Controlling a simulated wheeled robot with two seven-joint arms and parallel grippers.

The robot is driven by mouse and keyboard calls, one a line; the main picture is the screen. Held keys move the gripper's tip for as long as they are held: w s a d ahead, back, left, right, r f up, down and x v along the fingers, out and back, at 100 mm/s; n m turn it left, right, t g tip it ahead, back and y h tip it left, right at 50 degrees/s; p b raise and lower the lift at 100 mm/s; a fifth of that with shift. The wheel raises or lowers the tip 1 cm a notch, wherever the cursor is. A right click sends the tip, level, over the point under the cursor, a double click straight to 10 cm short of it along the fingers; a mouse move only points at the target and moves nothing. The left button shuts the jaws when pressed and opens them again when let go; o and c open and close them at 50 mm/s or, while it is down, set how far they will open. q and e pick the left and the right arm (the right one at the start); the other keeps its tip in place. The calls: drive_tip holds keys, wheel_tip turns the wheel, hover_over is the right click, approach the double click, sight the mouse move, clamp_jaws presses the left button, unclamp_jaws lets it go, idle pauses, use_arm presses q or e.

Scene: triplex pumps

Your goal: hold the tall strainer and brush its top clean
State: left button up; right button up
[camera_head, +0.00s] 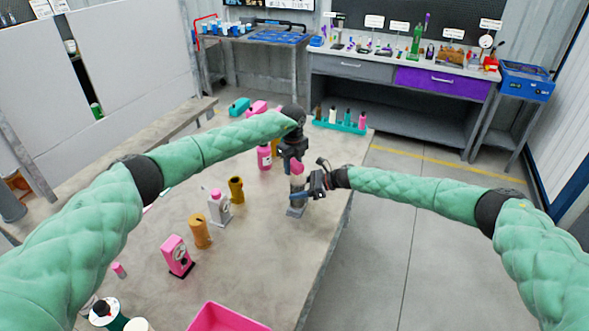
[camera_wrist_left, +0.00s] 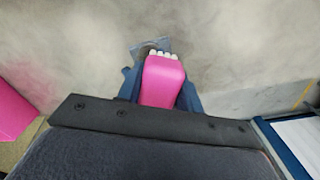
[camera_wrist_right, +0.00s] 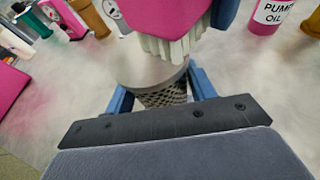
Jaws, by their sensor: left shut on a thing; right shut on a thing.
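My left gripper (camera_head: 293,158) is shut on a pink brush (camera_wrist_left: 162,82), held with its white bristles (camera_wrist_right: 168,46) pointing down. The brush also shows in the head view (camera_head: 297,168). My right gripper (camera_head: 311,189) is shut around the body of the tall strainer (camera_wrist_right: 163,94), a cylinder with dark mesh and a smooth grey upper part. In the right wrist view the bristles are right over the strainer's top; I cannot tell whether they touch. The strainer appears upright near the table's right edge, and its lower part is mostly hidden by the right gripper.
The table (camera_head: 262,260) is bare in front of the grippers. A pink oil bottle (camera_head: 264,158), ochre cylinders (camera_head: 199,232), a grey bottle (camera_head: 219,208) and a pink gauge block (camera_head: 176,256) stand to the left. A teal rack (camera_head: 340,126) is behind; a pink tray (camera_head: 225,319) is at the front.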

sight(300, 184)
use_arm(q)
drive_tip(key=shift+s+d, duration=0.45)
drive_tip(key=shift+s, duration=0.55)
drive_tip(key=shift+s+d, duration=0.4)
drive_tip(key=shift+s, duration=0.6)
drive_tip(key=shift+s+d, duration=0.45)
drive_tip(key=shift+s, duration=0.55)
drive_tip(key=shift+w+a, duration=0.4)
drive_tip(key=shift+w, duration=0.55)
drive_tip(key=shift+w+a, duration=0.35)
drive_tip(key=shift+w, duration=0.55)
drive_tip(key=shift+w+a, duration=0.4)
drive_tip(key=shift+w, duration=0.55)
drive_tip(key=shift+w+a+r, duration=0.1)
drive_tip(key=shift+w+r, duration=0.05)
drive_tip(key=shift+w, duration=0.05)
drive_tip(key=shift+r, duration=3.85)
use_arm(e)
drive_tip(key=o, duration=1.1)
